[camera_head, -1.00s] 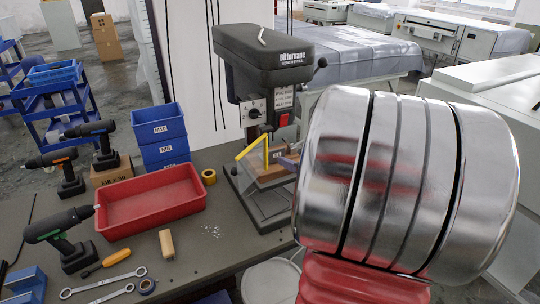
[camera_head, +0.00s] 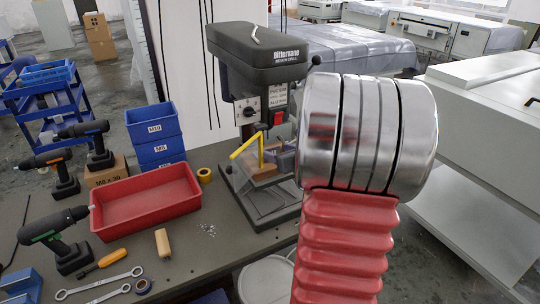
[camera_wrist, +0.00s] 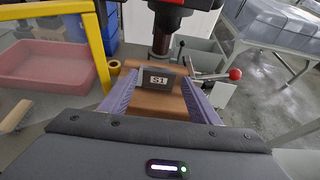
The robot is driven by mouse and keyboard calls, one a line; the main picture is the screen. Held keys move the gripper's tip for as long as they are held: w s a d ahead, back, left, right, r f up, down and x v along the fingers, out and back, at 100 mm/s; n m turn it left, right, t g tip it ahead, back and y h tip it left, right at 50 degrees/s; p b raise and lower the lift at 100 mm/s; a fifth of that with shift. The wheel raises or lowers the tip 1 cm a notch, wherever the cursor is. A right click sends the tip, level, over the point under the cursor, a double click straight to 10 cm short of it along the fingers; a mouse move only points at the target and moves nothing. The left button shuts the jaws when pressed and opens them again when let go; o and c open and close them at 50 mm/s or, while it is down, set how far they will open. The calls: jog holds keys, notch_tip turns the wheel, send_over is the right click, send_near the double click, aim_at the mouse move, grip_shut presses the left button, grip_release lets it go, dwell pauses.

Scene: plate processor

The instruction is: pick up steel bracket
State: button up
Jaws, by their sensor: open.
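The steel bracket (camera_wrist: 158,80) is a small grey angled piece with an "S1" label. In the wrist view it sits on a brown wooden block (camera_wrist: 158,102) under the drill spindle. My gripper (camera_wrist: 160,90) is open, with its two lavender fingers to the left and right of the bracket and block. I cannot tell if either finger touches. In the head view my arm hides most of the gripper, and the bracket is small and partly covered behind the yellow guard frame.
The bench drill (camera_head: 258,55) stands over the bracket, with its chuck (camera_wrist: 161,42) close above. A yellow guard frame (camera_wrist: 88,45) is at left, and a red-knobbed lever (camera_wrist: 234,74) at right. A red tray (camera_head: 145,198), cordless drills and wrenches lie left on the bench.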

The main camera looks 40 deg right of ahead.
aim_at(272, 148)
jog(key=shift+x, duration=2.6)
jog(key=c, duration=1)
jog(key=shift+r, duration=0.1)
jog(key=shift+r, duration=0.15)
jog(key=shift+s+r, duration=0.1)
jog(key=shift+s, duration=0.15)
jog(key=s+a, duration=0.2)
jog(key=s, duration=0.6)
jog(key=s+a, duration=0.3)
jog(key=s, duration=0.5)
jog(key=shift+s+a, duration=0.2)
jog(key=shift+s, duration=0.2)
